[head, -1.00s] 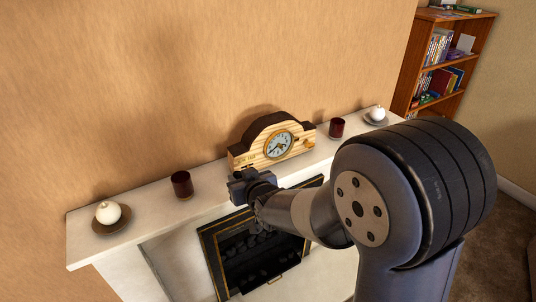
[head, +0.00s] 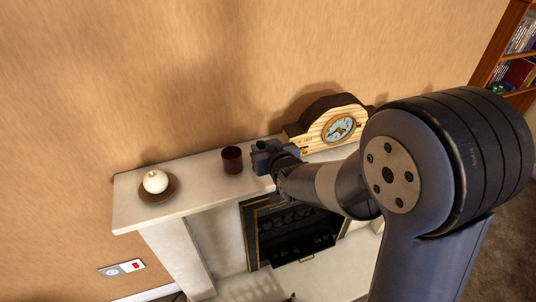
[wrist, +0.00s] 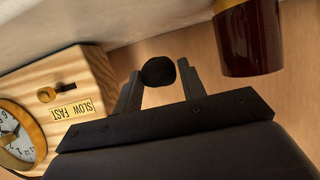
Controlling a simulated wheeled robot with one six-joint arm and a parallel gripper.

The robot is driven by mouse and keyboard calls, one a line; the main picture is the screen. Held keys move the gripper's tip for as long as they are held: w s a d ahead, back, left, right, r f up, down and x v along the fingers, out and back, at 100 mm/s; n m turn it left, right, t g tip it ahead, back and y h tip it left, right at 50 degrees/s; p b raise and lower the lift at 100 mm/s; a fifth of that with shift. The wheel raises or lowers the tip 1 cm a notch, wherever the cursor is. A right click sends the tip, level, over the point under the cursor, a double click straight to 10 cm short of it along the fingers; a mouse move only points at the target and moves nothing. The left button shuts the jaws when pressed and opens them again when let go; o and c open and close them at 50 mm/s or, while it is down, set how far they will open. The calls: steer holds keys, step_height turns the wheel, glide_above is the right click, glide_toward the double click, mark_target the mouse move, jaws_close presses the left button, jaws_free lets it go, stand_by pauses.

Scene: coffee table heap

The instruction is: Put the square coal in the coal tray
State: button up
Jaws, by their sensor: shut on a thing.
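The coal (wrist: 159,71) is a small dark lump between my fingers in the wrist view; its outline looks rounded there, and I cannot tell whether it is square. My gripper (wrist: 158,82) is shut on it. The fireplace opening (head: 290,232) below holds dark coals behind a black and gold frame. A dark tray-like ledge (head: 303,250) shows at its front, partly behind my arm.
The white mantel (head: 200,184) carries a wooden clock (head: 310,133), a dark red cup (head: 232,160) and a white round candle (head: 155,181) on a brown dish. The cup also shows close by in the wrist view (wrist: 248,40). A bookshelf (head: 515,62) stands at the right.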

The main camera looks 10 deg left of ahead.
steer(key=shift+f, duration=1.6)
steer(key=shift+f, duration=0.2)
steer(key=o, duration=1)
steer(key=shift+c, duration=0.2)
steer(key=shift+r, duration=0.2)
